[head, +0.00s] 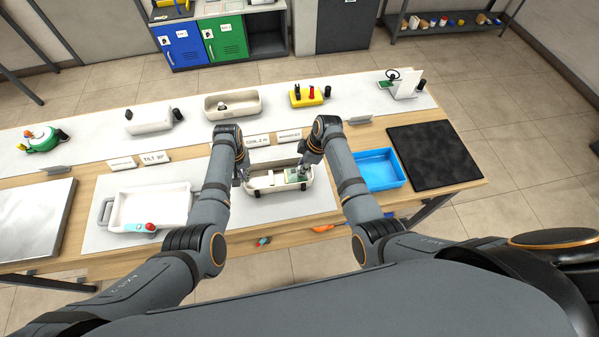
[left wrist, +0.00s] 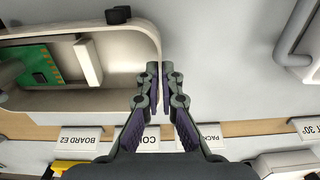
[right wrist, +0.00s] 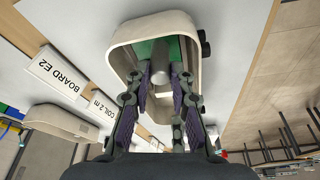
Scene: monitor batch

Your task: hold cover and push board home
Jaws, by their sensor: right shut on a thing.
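The cream cover (head: 262,187) lies open side up on the mat in the middle of the bench. The green board (head: 298,175) is in its right part; its green shows in the left wrist view (left wrist: 38,72) beside a pale block (left wrist: 88,62). My left gripper (head: 241,178) is at the cover's left end; in its wrist view (left wrist: 160,80) the narrowly spaced fingertips straddle the end wall, and whether they press it is unclear. My right gripper (head: 304,172) is over the board. Its fingertips (right wrist: 161,80) are shut on a grey upright part above the green board (right wrist: 150,48).
A white tray (head: 125,207) with a handle and a red-topped item lies to the left. A blue bin (head: 378,170) and a black mat (head: 435,153) lie to the right. Label cards and another cream housing (head: 233,104) stand behind.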

